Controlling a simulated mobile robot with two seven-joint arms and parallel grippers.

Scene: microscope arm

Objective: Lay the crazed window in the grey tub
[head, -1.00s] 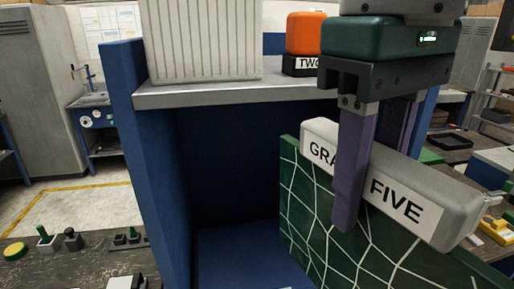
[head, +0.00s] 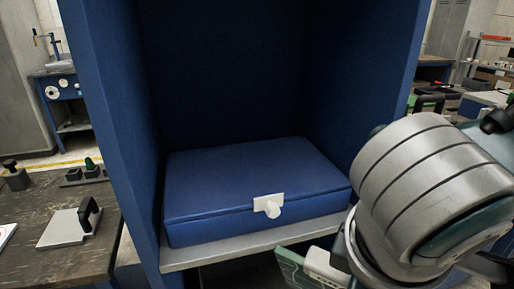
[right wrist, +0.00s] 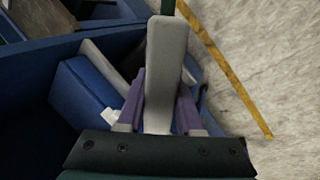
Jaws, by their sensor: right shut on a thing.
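The crazed window is a dark green panel with pale crack lines and a thick grey top bar. Its pale-edged corner (head: 292,268) shows at the bottom of the head view, mostly hidden by my right arm. In the right wrist view, the purple fingers of my right gripper (right wrist: 160,102) are shut on its grey bar (right wrist: 167,60), with a sliver of green beyond. My left gripper is not in view. I cannot make out a grey tub in either current view.
A blue cabinet (head: 102,130) stands ahead. A blue box (head: 240,178) with a white latch sits on its lower shelf, whose grey edge (head: 215,252) faces me. A dark bench (head: 40,235) with tools is at left.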

